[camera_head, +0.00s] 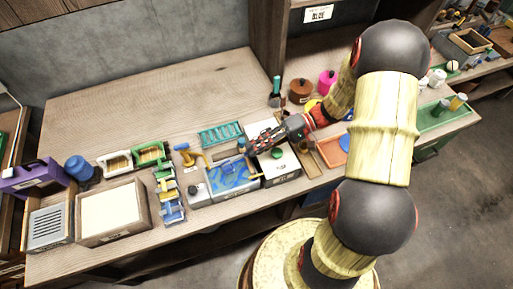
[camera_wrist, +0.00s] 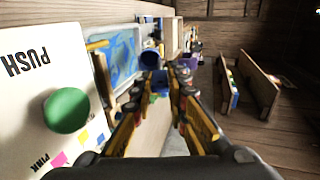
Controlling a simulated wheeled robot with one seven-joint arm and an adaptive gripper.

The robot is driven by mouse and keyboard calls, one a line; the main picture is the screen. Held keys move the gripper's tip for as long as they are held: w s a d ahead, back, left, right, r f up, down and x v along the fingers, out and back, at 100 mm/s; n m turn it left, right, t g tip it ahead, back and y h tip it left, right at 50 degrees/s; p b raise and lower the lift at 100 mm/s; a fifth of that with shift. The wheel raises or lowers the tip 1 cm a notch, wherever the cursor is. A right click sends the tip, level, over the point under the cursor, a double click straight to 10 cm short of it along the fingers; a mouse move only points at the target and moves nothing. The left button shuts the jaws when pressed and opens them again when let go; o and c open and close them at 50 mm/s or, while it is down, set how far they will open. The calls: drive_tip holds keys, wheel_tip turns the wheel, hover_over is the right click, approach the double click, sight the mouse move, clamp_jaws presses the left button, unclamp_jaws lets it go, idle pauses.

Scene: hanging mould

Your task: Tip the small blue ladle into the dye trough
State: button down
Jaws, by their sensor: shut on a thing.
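The dye trough (camera_head: 213,190) is a grey tray of blue, marbled liquid near the table's front edge. It also shows in the wrist view (camera_wrist: 122,58), left of my fingers. My gripper (camera_head: 254,146) is just past the trough's back right corner, beside the white push box. In the wrist view my gripper (camera_wrist: 160,92) is shut on a small blue piece, which I take as part of the small blue ladle (camera_wrist: 160,80). A dark blue cup (camera_wrist: 150,58) shows just beyond the fingertips, by the trough's edge. I cannot tell how far the ladle is tilted.
The white box with a green button (camera_wrist: 68,110) stands close beside my gripper. A teal rack (camera_head: 221,134) lies behind the trough. A blue and yellow stand (camera_head: 170,198) is to its left. The table's back left is clear.

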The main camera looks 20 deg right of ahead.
drive_tip(key=shift+r+h+p, duration=0.7)
drive_tip(key=shift+h+p, duration=0.3)
drive_tip(key=shift+p, duration=0.25)
drive_tip(key=shift+r+h+p, duration=0.15)
drive_tip(key=shift+h+p, duration=0.65)
drive_tip(key=shift+h, duration=0.5)
drive_tip(key=shift+f, duration=0.25)
drive_tip(key=shift+r+h+p, duration=0.5)
drive_tip(key=shift+h+p, duration=0.3)
drive_tip(key=shift+p, duration=0.15)
drive_tip(key=shift+a+r+h+p, duration=0.15)
drive_tip(key=shift+r+h+p, duration=0.1)
drive_tip(key=shift+h+p, duration=1.25)
drive_tip(key=shift+p, duration=0.15)
drive_tip(key=shift+f, duration=0.1)
